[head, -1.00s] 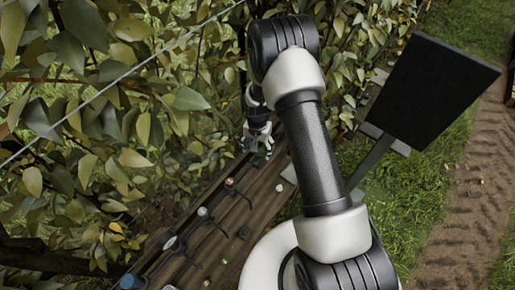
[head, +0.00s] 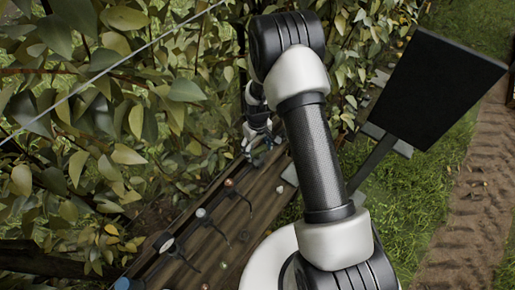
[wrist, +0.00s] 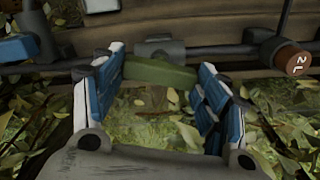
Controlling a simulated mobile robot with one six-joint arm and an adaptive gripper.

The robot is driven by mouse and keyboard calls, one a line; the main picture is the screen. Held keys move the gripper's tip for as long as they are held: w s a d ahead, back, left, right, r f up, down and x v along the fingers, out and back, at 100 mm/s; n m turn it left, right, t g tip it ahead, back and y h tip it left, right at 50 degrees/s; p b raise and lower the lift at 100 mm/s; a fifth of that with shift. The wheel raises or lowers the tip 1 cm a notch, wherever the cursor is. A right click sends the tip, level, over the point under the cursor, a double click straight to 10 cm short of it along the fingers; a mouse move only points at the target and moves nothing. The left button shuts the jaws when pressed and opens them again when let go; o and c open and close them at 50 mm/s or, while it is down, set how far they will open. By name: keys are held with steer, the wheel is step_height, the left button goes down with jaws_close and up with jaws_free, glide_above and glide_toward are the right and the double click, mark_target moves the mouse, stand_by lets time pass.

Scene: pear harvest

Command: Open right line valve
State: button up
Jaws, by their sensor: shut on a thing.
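A green valve lever (wrist: 160,73) lies crosswise between my fingertips in the wrist view, below a dark grey valve body (wrist: 160,48) on the pipe. My gripper (wrist: 160,80) has blue-padded fingers, closed on the lever's two ends with the lever spanning the gap. In the head view my gripper (head: 262,152) is at the far end of the wooden beam, beside the foliage. The lever is too small or hidden to make out there. I cannot tell from these views which line this valve serves.
A dark pipe (wrist: 85,64) runs along the wooden beam (head: 245,208). A brown round cap (wrist: 293,57) with a mark like "2 L" is at right, a blue part (wrist: 17,47) at left. Several caps and hoses line the beam. Foliage crowds the left; a black panel (head: 428,88) stands right.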

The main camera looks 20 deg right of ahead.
mark_target(257, 150)
steer(key=shift+n, duration=1.7)
steer(key=o, duration=1)
steer(key=shift+o, duration=0.2)
step_height(257, 150, up, 12)
steer(key=shift+r, duration=0.1)
